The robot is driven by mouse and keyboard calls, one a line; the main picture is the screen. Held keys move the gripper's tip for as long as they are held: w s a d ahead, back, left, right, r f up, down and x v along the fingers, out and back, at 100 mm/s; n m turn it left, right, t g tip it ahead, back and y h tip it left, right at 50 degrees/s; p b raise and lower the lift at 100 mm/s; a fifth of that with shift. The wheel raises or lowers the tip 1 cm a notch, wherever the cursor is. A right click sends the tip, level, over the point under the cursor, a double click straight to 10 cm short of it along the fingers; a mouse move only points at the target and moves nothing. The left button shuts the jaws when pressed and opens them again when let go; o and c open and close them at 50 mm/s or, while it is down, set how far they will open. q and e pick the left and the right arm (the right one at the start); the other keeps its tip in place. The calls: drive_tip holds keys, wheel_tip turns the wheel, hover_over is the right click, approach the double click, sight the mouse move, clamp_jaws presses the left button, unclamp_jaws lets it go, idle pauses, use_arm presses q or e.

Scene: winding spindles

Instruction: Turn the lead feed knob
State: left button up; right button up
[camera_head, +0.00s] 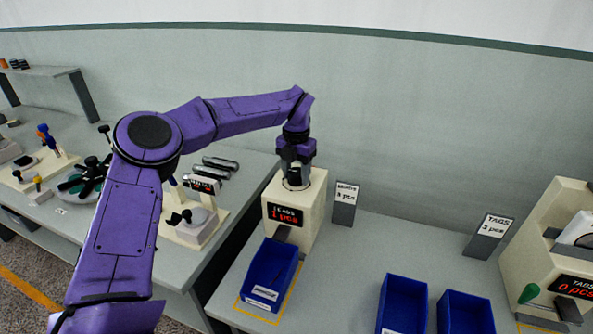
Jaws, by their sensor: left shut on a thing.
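The lead feeder is a cream box (277,232) on the grey bench, with a dark display whose red text seems to read 1 pcs. Its knob sits on top and is mostly hidden by my left gripper (295,174). My purple left arm comes in from the left and bends down from above, and the gripper points straight down, shut on the knob. A blue bin (269,273) stands in front of the feeder, below its dark chute; its contents cannot be made out. My right gripper is not in view.
A small grey sign (344,204) stands right of the feeder. Two more blue bins (403,303) (465,313) are at the front. A tags feeder (553,250) showing 0 pcs stands at the right. Another bench with tools lies left.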

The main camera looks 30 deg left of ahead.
sight(297, 171)
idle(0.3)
use_arm(q)
drive_tip(key=o, duration=1)
wheel_tip(297, 171, up, 10)
drive_tip(key=shift+r+b, duration=0.2)
drive_tip(key=shift+b, duration=0.25)
drive_tip(key=shift+w, duration=0.1)
